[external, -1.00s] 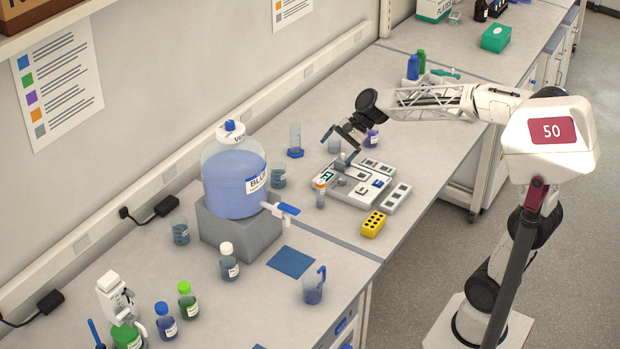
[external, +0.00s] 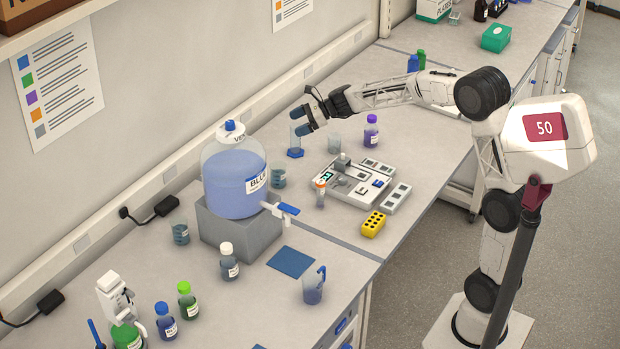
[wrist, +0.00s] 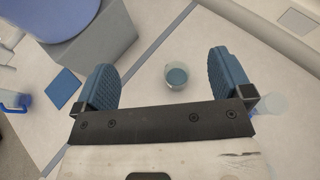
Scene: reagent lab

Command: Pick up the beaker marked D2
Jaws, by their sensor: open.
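Several small beakers stand on the bench; I cannot read a D2 mark on any of them. One beaker (external: 278,178) with grey-blue liquid stands just right of the carboy. What looks like the same beaker (wrist: 177,77) shows in the wrist view, ahead of the space between my fingers and apart from them. Another beaker (external: 181,234) stands left of the carboy, and a paler one (external: 334,144) stands behind the instrument. My gripper (external: 301,121) is open and empty, above the bench by the graduated cylinder. Its two blue fingers (wrist: 167,78) are spread wide.
The graduated cylinder (external: 295,137) stands very near my gripper in the picture. The large blue carboy (external: 235,182) sits on a grey block (external: 242,232). A purple bottle (external: 371,133), a white instrument (external: 352,185) and a yellow rack (external: 373,225) are to the right.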

